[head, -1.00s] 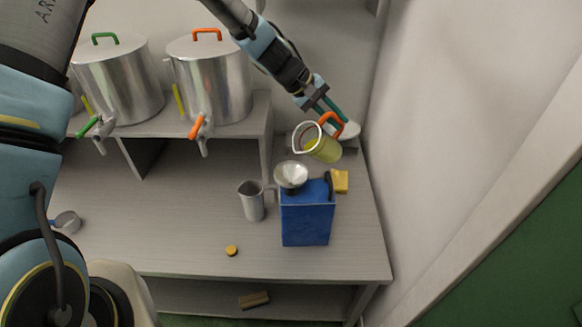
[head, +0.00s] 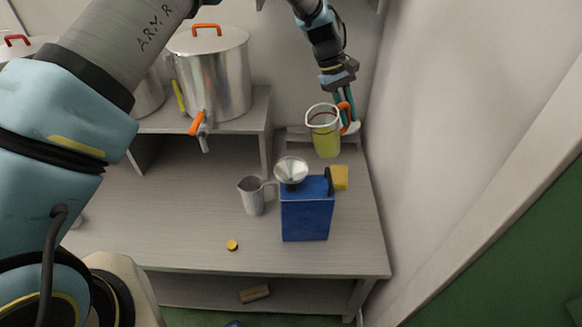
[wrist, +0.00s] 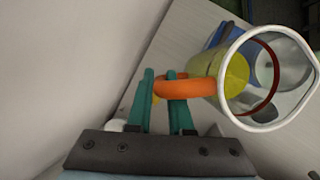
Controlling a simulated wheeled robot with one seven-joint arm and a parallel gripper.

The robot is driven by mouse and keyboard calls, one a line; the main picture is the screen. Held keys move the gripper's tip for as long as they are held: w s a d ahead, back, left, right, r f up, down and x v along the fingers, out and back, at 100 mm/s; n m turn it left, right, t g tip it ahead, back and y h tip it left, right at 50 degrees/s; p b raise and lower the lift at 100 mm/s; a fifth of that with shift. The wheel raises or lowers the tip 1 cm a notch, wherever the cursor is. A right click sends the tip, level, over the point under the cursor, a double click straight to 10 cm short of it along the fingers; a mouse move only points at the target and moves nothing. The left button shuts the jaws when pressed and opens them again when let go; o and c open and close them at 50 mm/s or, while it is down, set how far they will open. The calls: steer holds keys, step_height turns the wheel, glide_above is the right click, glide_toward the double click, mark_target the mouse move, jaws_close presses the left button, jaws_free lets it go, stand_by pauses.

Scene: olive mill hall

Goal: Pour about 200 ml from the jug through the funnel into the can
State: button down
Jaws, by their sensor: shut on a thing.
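A clear jug (head: 325,132) with an orange handle and yellow-green liquid hangs nearly upright behind the blue can (head: 305,217). My gripper (head: 345,100) is shut on the jug's orange handle, which also shows between the green fingers in the wrist view (wrist: 162,88). The jug's white rim (wrist: 268,122) faces the wrist camera. A metal funnel (head: 291,171) sits on top of the can at its left side. The jug is apart from the funnel, up and to its right. The can stands upright with a black handle on top.
A metal pitcher (head: 252,196) stands just left of the can. A yellow cap (head: 232,245) lies on the bench in front. A yellow sponge (head: 340,177) is behind the can's right. A steel tank (head: 213,80) stands on the shelf; a wall bounds the right.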

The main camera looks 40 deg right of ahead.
steer(key=shift+d+f+y, duration=0.45)
steer(key=shift+f+y, duration=0.25)
steer(key=shift+d+f+y, duration=0.45)
steer(key=shift+f+y, duration=0.2)
steer(key=shift+y, duration=0.05)
steer(key=shift+s+f+n, duration=0.1)
steer(key=shift+n, duration=0.2)
